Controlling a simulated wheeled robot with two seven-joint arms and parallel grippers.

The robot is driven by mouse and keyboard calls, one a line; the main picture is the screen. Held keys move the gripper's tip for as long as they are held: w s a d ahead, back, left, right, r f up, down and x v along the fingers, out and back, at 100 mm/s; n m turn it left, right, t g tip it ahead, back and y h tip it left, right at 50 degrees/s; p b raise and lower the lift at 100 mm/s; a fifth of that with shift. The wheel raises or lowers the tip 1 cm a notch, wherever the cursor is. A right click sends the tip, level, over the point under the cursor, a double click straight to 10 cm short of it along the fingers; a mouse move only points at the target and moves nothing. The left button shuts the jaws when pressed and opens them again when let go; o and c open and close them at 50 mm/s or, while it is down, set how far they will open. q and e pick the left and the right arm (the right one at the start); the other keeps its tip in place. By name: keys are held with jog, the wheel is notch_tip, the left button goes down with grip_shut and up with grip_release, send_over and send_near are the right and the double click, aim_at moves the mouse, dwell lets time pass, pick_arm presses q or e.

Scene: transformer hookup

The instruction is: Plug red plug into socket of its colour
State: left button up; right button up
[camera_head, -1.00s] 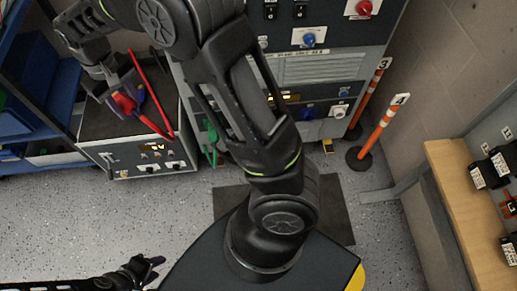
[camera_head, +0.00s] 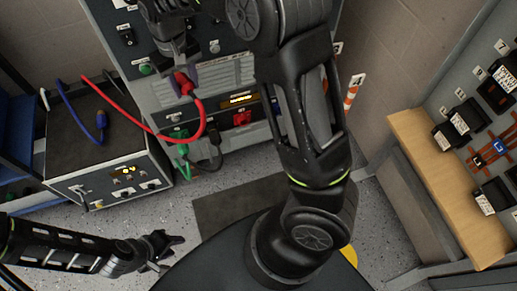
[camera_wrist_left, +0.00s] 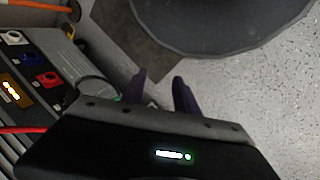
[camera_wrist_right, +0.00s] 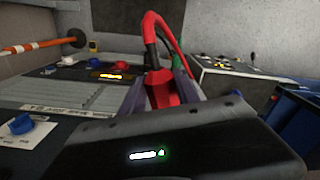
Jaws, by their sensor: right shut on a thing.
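My right gripper (camera_head: 184,84) is shut on the red plug (camera_head: 181,90), in front of the cabinet's upper panel, clear of the sockets. In the right wrist view the red plug (camera_wrist_right: 160,92) sits between the fingers, with its red cable (camera_wrist_right: 150,30) arching above. The red socket (camera_head: 242,118) is on the cabinet's lower panel, below and right of the plug. It also shows in the left wrist view (camera_wrist_left: 48,79), beside a blue socket (camera_wrist_left: 31,58). My left gripper (camera_head: 166,246) is open and empty, low above the floor; its fingers (camera_wrist_left: 158,88) show apart.
The red cable (camera_head: 140,122) runs back to a black-topped unit (camera_head: 85,155), where a blue plug (camera_head: 101,121) lies. A green plug and cable (camera_head: 181,148) are at the cabinet's lower left.

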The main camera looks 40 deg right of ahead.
pick_arm(q)
jog(key=shift+o, duration=1.4)
jog(key=shift+f, duration=0.15)
pick_arm(e)
jog(key=shift+d+f, duration=0.15)
jog(key=shift+f, duration=0.3)
pick_arm(q)
jog(key=o, duration=0.3)
notch_tip(320, 180, down, 5)
jog(key=b, duration=0.5)
notch_tip(320, 180, down, 3)
jog(key=b, duration=0.3)
jog(key=shift+f+b, duration=0.15)
jog(key=shift+b, duration=0.15)
pick_arm(e)
jog(key=s+d+f+m, duration=0.1)
jog(key=s+d+f, duration=0.2)
jog(key=f, duration=1)
jog(key=s+d+f+m+h, duration=0.1)
jog(key=s+d+f, duration=0.2)
jog(key=d+f, duration=0.4)
jog(key=s+d+f+m, duration=0.1)
jog(key=s+d+f, duration=0.2)
jog(key=f, duration=1.5)
jog(key=shift+s+d+f+m+g+h, duration=0.3)
jog(key=shift+d+m, duration=0.1)
jog(key=shift+d, duration=0.5)
